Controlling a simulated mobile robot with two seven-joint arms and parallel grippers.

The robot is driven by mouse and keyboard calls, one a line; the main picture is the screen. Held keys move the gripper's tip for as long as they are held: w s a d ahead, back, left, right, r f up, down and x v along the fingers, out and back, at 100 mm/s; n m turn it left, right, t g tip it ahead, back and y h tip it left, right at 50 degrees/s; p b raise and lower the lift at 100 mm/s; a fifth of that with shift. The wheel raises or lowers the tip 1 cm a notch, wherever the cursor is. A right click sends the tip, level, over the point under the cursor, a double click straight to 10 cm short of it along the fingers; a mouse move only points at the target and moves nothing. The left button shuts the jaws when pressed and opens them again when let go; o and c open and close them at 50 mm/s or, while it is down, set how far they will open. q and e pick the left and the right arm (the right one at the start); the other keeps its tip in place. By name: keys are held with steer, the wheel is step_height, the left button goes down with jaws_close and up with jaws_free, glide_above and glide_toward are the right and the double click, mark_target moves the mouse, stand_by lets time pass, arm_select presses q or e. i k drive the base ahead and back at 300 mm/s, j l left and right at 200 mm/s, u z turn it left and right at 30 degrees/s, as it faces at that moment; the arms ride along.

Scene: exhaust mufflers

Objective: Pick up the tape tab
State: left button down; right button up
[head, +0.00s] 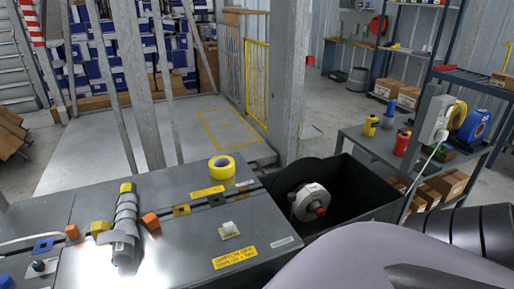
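I cannot clearly pick out a tape tab. On the right, a grey dispenser (435,119) stands beside a yellow roll (456,120) and a blue roll (475,124), with a thin white strand hanging down. My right arm fills the lower right. Neither gripper shows.
A black bin (350,190) holding a white reel (309,202) adjoins the bench. A side table (365,140) carries red and yellow bottles. A steel post (287,80) rises behind the bench.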

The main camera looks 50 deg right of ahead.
mark_target(229, 230)
steer(key=z, duration=1.35)
